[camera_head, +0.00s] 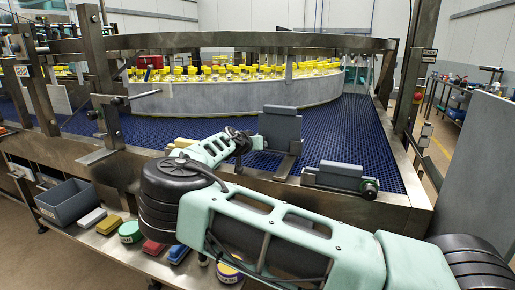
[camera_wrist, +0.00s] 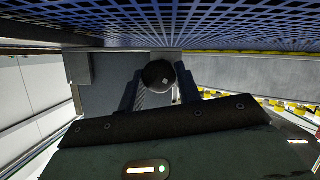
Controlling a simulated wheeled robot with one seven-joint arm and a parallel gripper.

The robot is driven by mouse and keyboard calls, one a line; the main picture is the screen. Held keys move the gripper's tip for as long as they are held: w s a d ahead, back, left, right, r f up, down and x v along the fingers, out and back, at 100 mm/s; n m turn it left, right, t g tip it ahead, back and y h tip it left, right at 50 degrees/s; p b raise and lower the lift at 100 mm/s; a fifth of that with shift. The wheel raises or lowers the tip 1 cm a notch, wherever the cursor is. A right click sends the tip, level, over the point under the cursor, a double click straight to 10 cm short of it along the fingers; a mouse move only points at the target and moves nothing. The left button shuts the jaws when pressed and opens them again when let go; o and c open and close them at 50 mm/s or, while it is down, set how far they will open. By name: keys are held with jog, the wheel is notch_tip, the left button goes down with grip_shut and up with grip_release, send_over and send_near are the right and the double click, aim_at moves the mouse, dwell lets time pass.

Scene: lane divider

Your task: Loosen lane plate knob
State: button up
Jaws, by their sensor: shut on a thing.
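A dark round knob (camera_wrist: 158,74) with a small light mark sits between the two fingers of my gripper (camera_wrist: 159,84) in the wrist view. The fingers are shut on it from both sides. A grey lane plate (camera_wrist: 108,78) shows behind the knob. In the head view my gripper (camera_head: 244,143) reaches the left side of an upright grey plate (camera_head: 281,125) at the near edge of the blue conveyor. The held knob is mostly hidden there by my gripper and arm. A second, lower grey plate (camera_head: 338,176) to the right has its own dark knob (camera_head: 370,189).
The blue mesh conveyor (camera_head: 345,125) curves behind the plates, with a steel guard rail (camera_head: 240,41) above. Yellow-capped bottles (camera_head: 220,73) stand behind a grey curved wall (camera_head: 225,97).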

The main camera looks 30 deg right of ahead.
jog(key=n+h+b, duration=0.1)
jog(key=n, duration=0.1)
jog(key=n+g+h+b, duration=0.1)
jog(key=shift+w+f+n+g+b, duration=0.1)
jog(key=shift+w+n+g+b, duration=0.05)
jog(key=shift+n+g+b, duration=0.2)
dwell(0.4)
jog(key=o, duration=1)
jog(key=shift+c, duration=0.2)
jog(key=b+v, duration=0.2)
jog(key=v, duration=1.5)
jog(key=shift+a, duration=0.3)
